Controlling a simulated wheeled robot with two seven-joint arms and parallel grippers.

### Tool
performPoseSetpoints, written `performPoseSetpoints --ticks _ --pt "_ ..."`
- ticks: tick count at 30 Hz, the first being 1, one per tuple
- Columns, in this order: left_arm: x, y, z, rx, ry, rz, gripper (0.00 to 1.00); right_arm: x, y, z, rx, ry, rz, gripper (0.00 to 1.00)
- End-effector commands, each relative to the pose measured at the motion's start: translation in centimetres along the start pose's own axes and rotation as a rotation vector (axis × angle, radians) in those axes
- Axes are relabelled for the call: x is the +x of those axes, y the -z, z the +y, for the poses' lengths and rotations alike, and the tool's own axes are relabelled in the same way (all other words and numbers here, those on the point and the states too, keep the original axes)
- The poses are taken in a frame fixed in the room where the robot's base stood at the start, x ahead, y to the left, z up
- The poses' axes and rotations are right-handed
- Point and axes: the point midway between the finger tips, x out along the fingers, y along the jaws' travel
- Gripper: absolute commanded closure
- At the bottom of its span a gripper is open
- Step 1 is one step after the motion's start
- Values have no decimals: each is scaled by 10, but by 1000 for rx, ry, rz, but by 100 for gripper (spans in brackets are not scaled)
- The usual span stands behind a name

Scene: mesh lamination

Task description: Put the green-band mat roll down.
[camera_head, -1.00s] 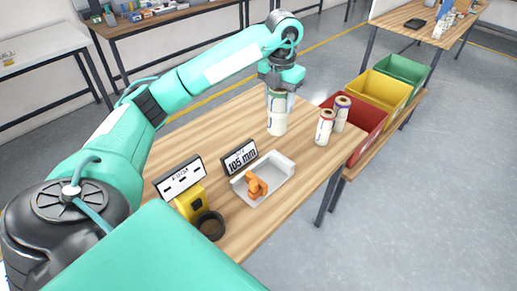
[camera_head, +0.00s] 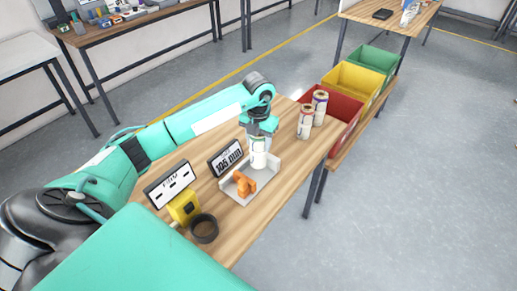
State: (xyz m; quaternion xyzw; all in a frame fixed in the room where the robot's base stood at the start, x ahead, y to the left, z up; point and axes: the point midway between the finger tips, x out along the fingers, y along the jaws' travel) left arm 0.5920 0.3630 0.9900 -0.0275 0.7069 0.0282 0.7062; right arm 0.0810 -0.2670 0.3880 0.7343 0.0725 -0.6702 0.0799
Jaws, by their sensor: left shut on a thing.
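The mat roll (camera_head: 258,155) is a pale upright cylinder. My left gripper (camera_head: 259,137) is shut around its top, which hides most of the band. The roll stands or hangs at the far end of the light grey tray (camera_head: 263,184), behind an orange piece (camera_head: 244,184) in the tray. I cannot tell whether its bottom touches the tray floor. My right gripper is not in view.
Two other rolls, one with a red-brown band (camera_head: 305,122) and one with a purple band (camera_head: 320,107), stand by the red bin (camera_head: 346,108). A "105 mm" sign (camera_head: 227,158), yellow tape measure (camera_head: 184,207) and black ring (camera_head: 204,229) are near the tray.

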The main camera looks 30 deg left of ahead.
Motion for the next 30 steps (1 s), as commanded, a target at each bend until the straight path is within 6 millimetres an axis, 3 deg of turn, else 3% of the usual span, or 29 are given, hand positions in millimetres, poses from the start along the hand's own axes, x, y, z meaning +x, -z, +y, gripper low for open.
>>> performPoseSetpoints --ticks 7,14,25,26,29,30 --pt "17 0 0 -1 1 0 79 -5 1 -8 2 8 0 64" --pt "49 0 0 -2 2 1 79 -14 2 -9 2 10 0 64" --pt "56 0 0 0 0 -1 79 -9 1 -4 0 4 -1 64" --pt "56 0 0 0 0 0 49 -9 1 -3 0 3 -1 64" --pt "55 0 0 0 0 0 29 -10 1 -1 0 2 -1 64" --pt "55 0 0 0 0 0 29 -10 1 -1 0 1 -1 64"
